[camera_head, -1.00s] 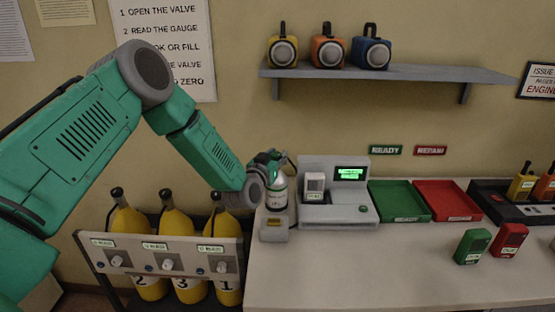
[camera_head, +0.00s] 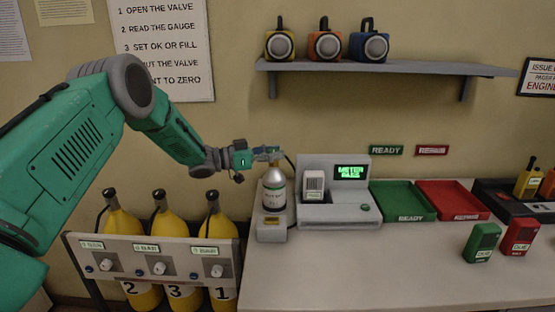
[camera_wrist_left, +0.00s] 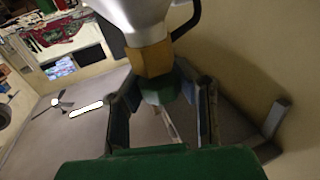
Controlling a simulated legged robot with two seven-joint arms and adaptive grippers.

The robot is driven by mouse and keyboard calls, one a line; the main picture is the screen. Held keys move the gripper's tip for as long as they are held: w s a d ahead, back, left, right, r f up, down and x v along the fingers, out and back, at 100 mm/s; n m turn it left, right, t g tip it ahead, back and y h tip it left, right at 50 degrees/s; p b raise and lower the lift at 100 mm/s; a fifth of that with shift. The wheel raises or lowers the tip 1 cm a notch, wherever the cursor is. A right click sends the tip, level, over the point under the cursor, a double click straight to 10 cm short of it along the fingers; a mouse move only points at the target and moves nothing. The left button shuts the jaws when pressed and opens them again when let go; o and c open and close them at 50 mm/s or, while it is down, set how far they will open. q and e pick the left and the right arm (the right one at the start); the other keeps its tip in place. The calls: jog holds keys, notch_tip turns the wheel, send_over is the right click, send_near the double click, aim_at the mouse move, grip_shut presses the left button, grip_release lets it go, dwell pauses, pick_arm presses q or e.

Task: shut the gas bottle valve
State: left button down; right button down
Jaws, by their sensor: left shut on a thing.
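The gas bottle (camera_head: 274,190), grey-white with a green band, stands upright on a small stand at the left end of the counter. My left gripper (camera_head: 268,154) reaches in from the left at the bottle's top. In the left wrist view the bottle (camera_wrist_left: 138,14) hangs in from the top, with a brass neck (camera_wrist_left: 151,58) and a green valve knob (camera_wrist_left: 160,90). The left gripper's fingers close on both sides of that knob. In the head view the gripper hides most of the valve. My right gripper is not in view.
A meter unit (camera_head: 345,205) with a lit green display stands just right of the bottle. Green (camera_head: 405,203) and red (camera_head: 453,200) trays lie further right. Yellow cylinders (camera_head: 173,230) stand in a rack at left. The front counter is clear near the bottle.

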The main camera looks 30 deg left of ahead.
pick_arm(q)
jog(key=shift+s+a+f+m+g+h+b, duration=0.2)
jog(key=shift+f+m+g+h+b, duration=0.15)
jog(key=shift+m+g+h, duration=0.3)
jog(key=shift+r+g+h, duration=0.25)
jog(key=c, duration=1.2)
grip_release()
jog(key=shift+o, duration=0.3)
jog(key=shift+a, duration=0.1)
jog(key=shift+a, duration=0.1)
jog(key=v, duration=1.2)
